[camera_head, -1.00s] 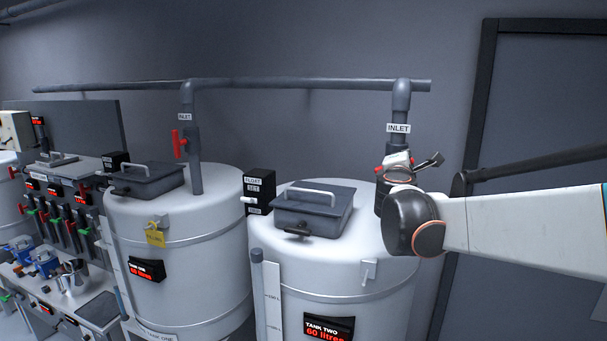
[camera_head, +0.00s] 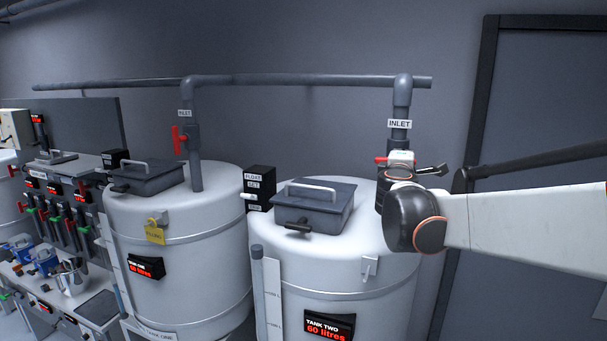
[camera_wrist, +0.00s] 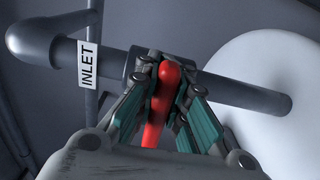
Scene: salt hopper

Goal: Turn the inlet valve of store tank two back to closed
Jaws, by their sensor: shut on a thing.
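Store tank two (camera_head: 330,270) stands in the middle of the head view, a white drum with a sign reading 60 litres. Its inlet pipe (camera_head: 401,95), labelled INLET, comes down behind my gripper (camera_head: 402,168). The red valve handle (camera_head: 381,160) pokes out left of the gripper in the head view. In the wrist view my gripper (camera_wrist: 167,80) is shut on the red handle (camera_wrist: 160,105), with a teal-padded finger on each side. The handle lies across the grey pipe (camera_wrist: 240,92) there. The gripper hides much of the valve body in the head view.
Tank one (camera_head: 175,235) stands left with its own red inlet valve handle (camera_head: 179,140) and a yellow tag (camera_head: 155,235). A dark lidded hatch (camera_head: 313,208) and a float set box (camera_head: 259,188) are near tank two's top. A door frame (camera_head: 470,130) is at right.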

